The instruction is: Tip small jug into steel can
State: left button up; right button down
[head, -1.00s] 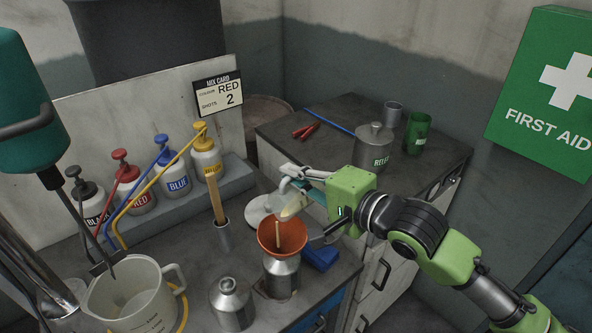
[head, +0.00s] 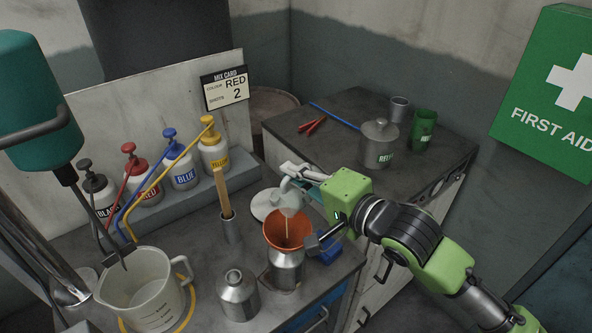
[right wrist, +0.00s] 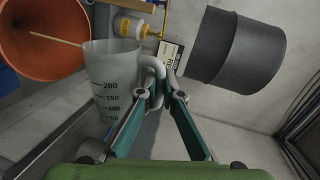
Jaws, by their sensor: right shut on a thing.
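The small jug (head: 291,200), pale and translucent, is tipped with its mouth low over the orange funnel (head: 286,229). The funnel stands in the neck of a steel can (head: 286,268). A thin cream stream (head: 287,233) runs from the jug's lip into the funnel; it also shows in the right wrist view (right wrist: 57,37). My right gripper (head: 297,175) is shut on the handle of the jug. In the right wrist view, the jug's graduated side (right wrist: 113,92) is left of my fingers, with the funnel (right wrist: 42,34) beyond its mouth.
A second steel can (head: 238,294) and a large measuring jug (head: 146,290) stand at the front left. A holder with a wooden stick (head: 222,192) is left of the funnel. Several pump bottles line the back. A lidded RELEASE pot (head: 378,146) stands on the right cabinet.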

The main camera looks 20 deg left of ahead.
jog(key=shift+s+a+r+n+p, duration=0.15)
jog(key=shift+s+a+n+p, duration=0.15)
jog(key=shift+s+n+p, duration=0.15)
dwell(0.4)
dwell(0.6)
